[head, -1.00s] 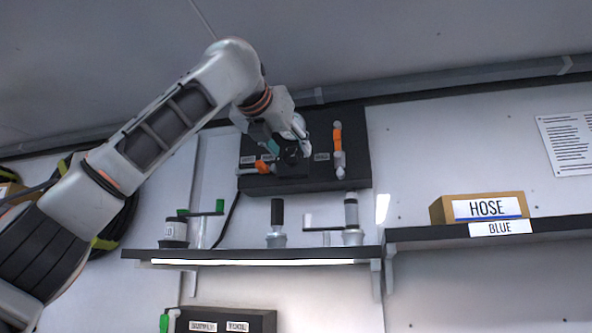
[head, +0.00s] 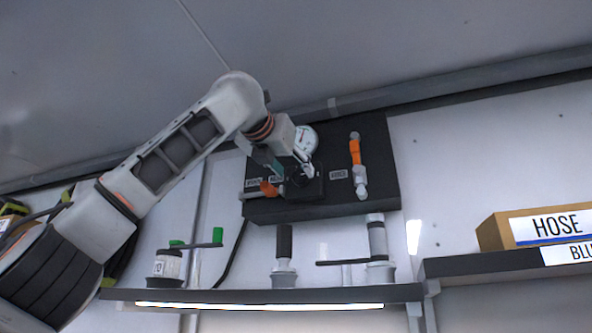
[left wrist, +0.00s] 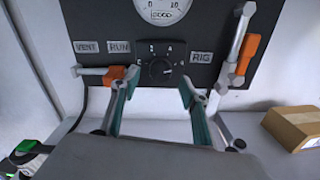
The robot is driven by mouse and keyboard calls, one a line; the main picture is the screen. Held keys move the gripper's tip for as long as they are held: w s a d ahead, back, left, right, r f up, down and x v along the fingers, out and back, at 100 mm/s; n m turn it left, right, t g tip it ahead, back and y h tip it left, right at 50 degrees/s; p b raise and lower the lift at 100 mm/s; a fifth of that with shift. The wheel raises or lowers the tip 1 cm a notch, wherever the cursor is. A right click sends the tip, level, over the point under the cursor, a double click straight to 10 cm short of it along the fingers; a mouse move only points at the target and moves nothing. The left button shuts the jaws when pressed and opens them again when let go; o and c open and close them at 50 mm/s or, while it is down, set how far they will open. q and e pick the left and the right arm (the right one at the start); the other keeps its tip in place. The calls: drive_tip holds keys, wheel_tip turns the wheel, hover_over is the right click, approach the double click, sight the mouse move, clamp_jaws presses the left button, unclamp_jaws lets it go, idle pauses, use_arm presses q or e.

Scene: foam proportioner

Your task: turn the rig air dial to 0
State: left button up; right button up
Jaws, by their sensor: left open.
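The rig air dial (left wrist: 160,68) is a round black knob on a small black box, with marks around it that are too small to read. It sits on the dark panel (left wrist: 85,20) between the RUN label (left wrist: 118,47) and the RIG label (left wrist: 201,57). In the head view the dial's box (head: 310,186) is partly behind my left gripper (head: 292,172). My left gripper (left wrist: 158,82) is open and empty, with its fingers left and right of the dial in the left wrist view. Contact cannot be told. My right gripper is not in view.
A white gauge (head: 304,139) is above the dial. Orange-handled valves flank it, one at the left (head: 268,188) and one at the right (head: 356,160). A shelf (head: 230,294) with several fittings is below. A HOSE box (head: 494,232) stands at the right.

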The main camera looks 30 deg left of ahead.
sight(301, 178)
use_arm(q)
drive_tip(key=shift+x, duration=1.25)
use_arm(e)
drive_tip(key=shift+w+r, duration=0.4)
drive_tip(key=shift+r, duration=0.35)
use_arm(q)
drive_tip(key=c, duration=1)
drive_tip(key=shift+c, duration=0.5)
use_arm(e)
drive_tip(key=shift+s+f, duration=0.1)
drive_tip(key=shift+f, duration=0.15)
use_arm(q)
drive_tip(key=shift+p, duration=0.3)
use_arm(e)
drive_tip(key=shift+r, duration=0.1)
